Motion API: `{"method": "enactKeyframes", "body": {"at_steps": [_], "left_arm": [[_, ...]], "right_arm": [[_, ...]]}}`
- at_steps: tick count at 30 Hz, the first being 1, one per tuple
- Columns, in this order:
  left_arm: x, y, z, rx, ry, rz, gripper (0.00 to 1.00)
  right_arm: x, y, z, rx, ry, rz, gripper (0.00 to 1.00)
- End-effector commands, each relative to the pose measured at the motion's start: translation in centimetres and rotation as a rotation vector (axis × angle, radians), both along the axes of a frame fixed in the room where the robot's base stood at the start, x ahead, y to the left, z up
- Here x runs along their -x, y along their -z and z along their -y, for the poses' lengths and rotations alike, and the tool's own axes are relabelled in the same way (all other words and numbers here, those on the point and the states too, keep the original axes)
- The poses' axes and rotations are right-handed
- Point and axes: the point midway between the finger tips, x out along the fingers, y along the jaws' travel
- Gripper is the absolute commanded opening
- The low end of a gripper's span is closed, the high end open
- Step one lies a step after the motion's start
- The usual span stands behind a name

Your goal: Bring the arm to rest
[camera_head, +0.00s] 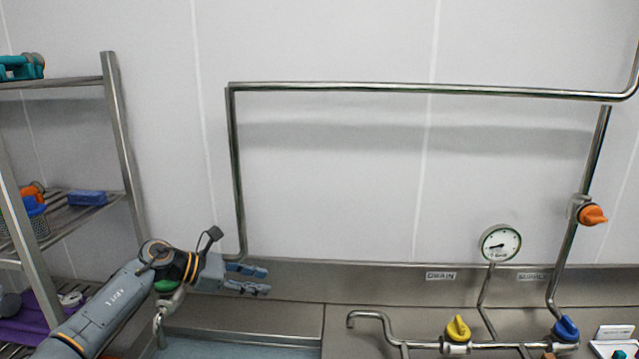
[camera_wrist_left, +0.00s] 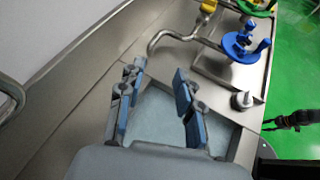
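My left gripper (camera_head: 268,279) is raised over the back of the steel counter, with its blue-grey fingers pointing right. In the left wrist view my left gripper (camera_wrist_left: 156,88) is open, with its two fingers apart and nothing between them. Below it lies a basin (camera_wrist_left: 157,115) with a light blue bottom. My left arm (camera_head: 110,300) comes in from the lower left. My right gripper is out of both views.
A steel shelf rack (camera_head: 125,150) stands at left. A curved spout (camera_head: 372,318), yellow valve (camera_head: 457,329), blue valve (camera_head: 565,328), orange valve (camera_head: 592,215) and gauge (camera_head: 500,243) are on pipes at right. The wall (camera_head: 330,180) behind carries a pipe frame.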

Motion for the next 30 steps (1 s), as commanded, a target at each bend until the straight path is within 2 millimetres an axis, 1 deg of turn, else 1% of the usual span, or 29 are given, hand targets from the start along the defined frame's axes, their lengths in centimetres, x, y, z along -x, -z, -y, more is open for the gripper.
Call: {"method": "enactKeyframes", "body": {"at_steps": [1, 3, 5, 6, 8, 9, 11, 13, 14, 15, 17, 18, 20, 21, 23, 24, 25, 26, 27, 30], "left_arm": [[0.6, 0.5, 3.2, 0.141, -0.05, -0.028, 0.35], [1.1, 0.1, 6.2, 0.345, -0.145, -0.083, 0.35], [1.6, -0.4, 7.9, 0.522, -0.233, -0.15, 0.35], [2.0, -0.7, 8.5, 0.642, -0.296, -0.202, 0.35], [2.6, -0.9, 8.8, 0.82, -0.396, -0.294, 0.35], [3.0, -0.9, 8.6, 0.938, -0.467, -0.362, 0.35], [3.8, -0.5, 7.8, 1.111, -0.577, -0.473, 0.35], [4.9, 0.5, 6.2, 1.309, -0.716, -0.613, 0.35], [5.4, 1.3, 5.3, 1.391, -0.78, -0.675, 0.35], [6.3, 2.3, 4.1, 1.497, -0.866, -0.759, 0.35], [8.0, 4.4, 2.1, 1.65, -1.002, -0.886, 0.35], [9.3, 6.0, 0.9, 1.748, -1.099, -0.972, 0.35], [11.8, 8.6, -1.0, 1.887, -1.252, -1.098, 0.35], [13.8, 10.4, -2.1, 1.973, -1.36, -1.179, 0.35], [17.2, 13.1, -3.6, 2.093, -1.528, -1.295, 0.35], [19.6, 14.8, -4.4, 2.164, -1.641, -1.365, 0.35], [21.4, 15.9, -4.8, 2.208, -1.724, -1.408, 0.35], [23.1, 16.8, -5.2, -2.133, 1.711, 1.373, 0.35], [25.2, 17.8, -5.6, -2.035, 1.688, 1.324, 0.35], [29.7, 19.6, -6.1, -1.848, 1.643, 1.22, 0.35]], "right_arm": [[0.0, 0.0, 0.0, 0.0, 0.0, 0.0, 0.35], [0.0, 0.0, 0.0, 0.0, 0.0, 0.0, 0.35], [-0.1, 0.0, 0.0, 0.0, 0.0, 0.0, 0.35], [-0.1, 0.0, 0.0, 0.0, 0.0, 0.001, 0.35], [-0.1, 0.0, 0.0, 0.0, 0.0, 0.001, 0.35], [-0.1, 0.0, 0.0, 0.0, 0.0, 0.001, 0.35], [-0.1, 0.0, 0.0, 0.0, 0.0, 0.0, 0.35], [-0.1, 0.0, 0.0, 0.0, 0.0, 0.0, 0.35], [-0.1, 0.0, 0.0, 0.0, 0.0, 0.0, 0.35], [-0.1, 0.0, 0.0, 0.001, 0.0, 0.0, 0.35], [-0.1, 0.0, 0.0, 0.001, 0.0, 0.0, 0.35], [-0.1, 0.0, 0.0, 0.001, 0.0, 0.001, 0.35], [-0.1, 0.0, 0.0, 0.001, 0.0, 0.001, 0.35], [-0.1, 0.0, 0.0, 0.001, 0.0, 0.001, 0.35], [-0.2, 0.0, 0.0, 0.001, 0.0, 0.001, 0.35], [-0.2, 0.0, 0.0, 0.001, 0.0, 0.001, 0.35], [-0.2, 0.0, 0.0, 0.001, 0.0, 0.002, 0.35], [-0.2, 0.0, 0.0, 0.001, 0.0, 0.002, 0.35], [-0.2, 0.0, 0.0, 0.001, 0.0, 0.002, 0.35], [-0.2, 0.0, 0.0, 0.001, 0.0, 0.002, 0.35]]}}
